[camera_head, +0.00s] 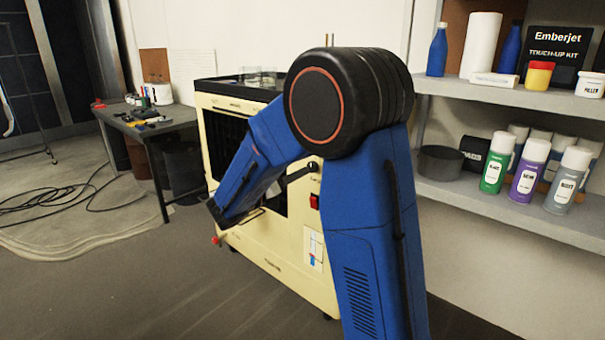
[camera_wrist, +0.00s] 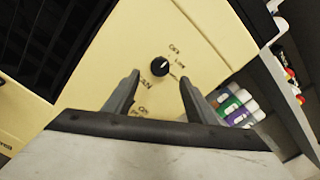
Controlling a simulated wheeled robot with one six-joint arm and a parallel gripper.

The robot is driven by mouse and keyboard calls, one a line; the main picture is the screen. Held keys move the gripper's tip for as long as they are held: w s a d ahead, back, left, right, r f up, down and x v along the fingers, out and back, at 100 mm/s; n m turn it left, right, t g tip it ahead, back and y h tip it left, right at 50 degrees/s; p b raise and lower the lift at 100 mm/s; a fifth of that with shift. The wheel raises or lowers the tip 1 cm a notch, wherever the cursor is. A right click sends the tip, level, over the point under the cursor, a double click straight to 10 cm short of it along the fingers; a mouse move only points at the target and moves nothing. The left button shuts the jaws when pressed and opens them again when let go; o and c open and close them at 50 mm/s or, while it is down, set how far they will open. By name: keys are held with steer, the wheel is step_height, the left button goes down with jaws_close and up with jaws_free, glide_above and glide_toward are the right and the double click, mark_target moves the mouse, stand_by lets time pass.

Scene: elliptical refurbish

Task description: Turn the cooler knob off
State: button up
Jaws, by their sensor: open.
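The cooler (camera_head: 220,103) is a cream cabinet with a dark grille, standing on the floor behind my arm. In the wrist view, its cream panel (camera_wrist: 125,45) is tilted and carries a round black knob (camera_wrist: 160,67) with small printed labels around it. A pale mark on the knob points to the upper right; the labels are too small to read surely. My gripper (camera_wrist: 160,79) is open, its two grey fingers either side of the knob in the picture. I cannot tell how far they are from the panel.
Shelves at right hold spray cans (camera_head: 527,170), a dark bowl (camera_head: 441,162), bottles and a touch-up kit box (camera_head: 556,55). A workbench (camera_head: 178,121) with tools stands at left. Cables (camera_head: 70,200) lie on the floor. A red switch (camera_head: 314,201) sits on the cooler.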

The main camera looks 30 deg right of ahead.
steer(key=v, duration=1)
steer(key=s+d+f+m+g+y, duration=0.2)
steer(key=s+d+m+g+y, duration=0.15)
steer(key=s+m, duration=0.55)
steer(key=s+d+f+m+g+y, duration=0.2)
steer(key=s+d+m+y, duration=0.25)
steer(key=s, duration=0.75)
steer(key=s+a+f+m+t+y, duration=0.2)
steer(key=s+a+m+t+y, duration=0.2)
steer(key=s+a+m+y, duration=0.5)
steer(key=s+a+m, duration=0.1)
steer(key=s+m, duration=0.2)
steer(key=m, duration=0.3)
steer(key=shift+s, duration=0.4)
